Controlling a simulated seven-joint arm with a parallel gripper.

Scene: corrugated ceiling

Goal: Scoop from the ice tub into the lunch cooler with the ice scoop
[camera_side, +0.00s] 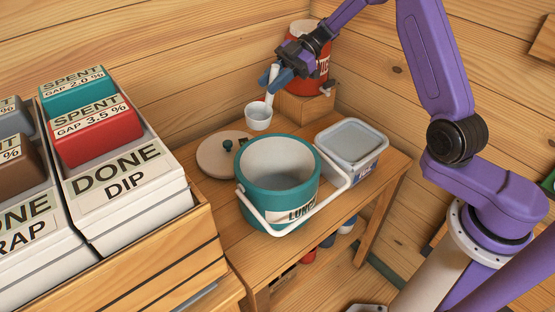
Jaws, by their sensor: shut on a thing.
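The ice scoop (258,116) has a small white cup and an upright white handle. My gripper (277,77) is shut on the scoop's handle and holds it above the back of the table. The teal lunch cooler (253,203) stands open in the middle, with a white handle hanging over its front. Its inside looks pale and empty from here. The ice tub (373,163) is a clear-looking box with a label, right of the cooler. What fills it is hard to make out. The scoop is behind the cooler, apart from it, and its contents are unclear.
A round beige lid (215,158) with a dark knob lies left behind the cooler. A red canister (318,78) stands on a wooden block (305,108) behind my gripper. A wooden crate (170,255) of labelled boxes borders the table's left side. Wooden walls close off the back.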

